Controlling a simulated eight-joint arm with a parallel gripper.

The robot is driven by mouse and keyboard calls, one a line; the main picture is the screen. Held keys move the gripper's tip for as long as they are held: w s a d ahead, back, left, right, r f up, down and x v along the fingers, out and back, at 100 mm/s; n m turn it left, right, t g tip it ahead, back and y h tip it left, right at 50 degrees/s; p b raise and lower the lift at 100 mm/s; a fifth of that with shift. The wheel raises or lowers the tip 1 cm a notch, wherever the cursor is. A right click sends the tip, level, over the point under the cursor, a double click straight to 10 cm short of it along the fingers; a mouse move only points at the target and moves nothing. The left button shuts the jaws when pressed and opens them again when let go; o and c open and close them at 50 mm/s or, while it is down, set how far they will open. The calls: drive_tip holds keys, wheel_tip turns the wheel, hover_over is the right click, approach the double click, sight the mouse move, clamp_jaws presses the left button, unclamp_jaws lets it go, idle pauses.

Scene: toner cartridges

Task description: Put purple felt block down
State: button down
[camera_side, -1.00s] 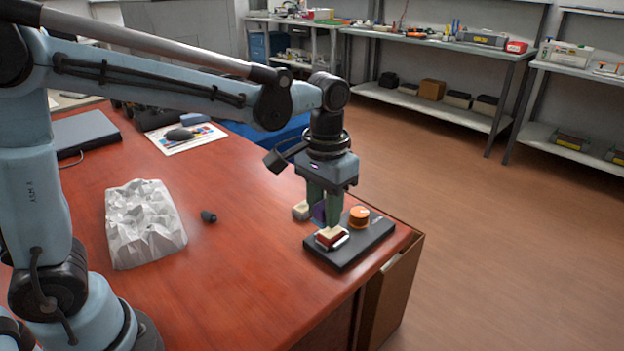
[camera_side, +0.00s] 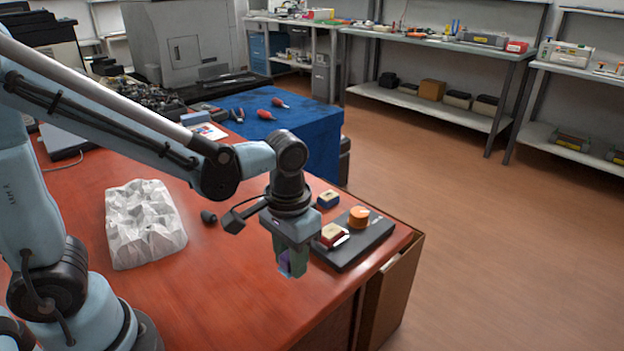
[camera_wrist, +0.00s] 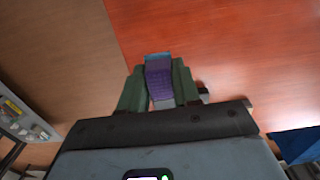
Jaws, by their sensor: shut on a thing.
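My gripper (camera_side: 291,270) is shut on the purple felt block (camera_side: 284,262). In the side view it hangs left of the black tray, over the red-brown table (camera_side: 220,290); its height above the table is hard to judge. In the wrist view the purple block (camera_wrist: 158,78) sits between the two green fingers, with a light blue edge at its far end. The fingers hide part of the block in the side view.
The black tray (camera_side: 350,256) holds a red block with a cream top (camera_side: 332,235) and an orange round piece (camera_side: 358,216). A crumpled white form (camera_side: 143,225) and a dark knob (camera_side: 209,217) lie left.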

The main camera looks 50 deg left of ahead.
drive_tip(key=w+a+f, duration=0.2)
drive_tip(key=shift+w+a+f, duration=0.15)
drive_tip(key=shift+w+a, duration=0.05)
drive_tip(key=shift+a, duration=0.2)
drive_tip(key=shift+f, duration=2)
drive_tip(key=shift+f, duration=0.15)
drive_tip(key=c, duration=0.8)
unclamp_jaws()
wheel_tip(320, 180, up, 12)
drive_tip(key=s+a+r+t, duration=0.2)
drive_tip(key=s+a+t, duration=0.1)
drive_tip(key=a+t, duration=0.2)
drive_tip(key=shift+s+t, duration=0.25)
drive_tip(key=shift+t, duration=0.85)
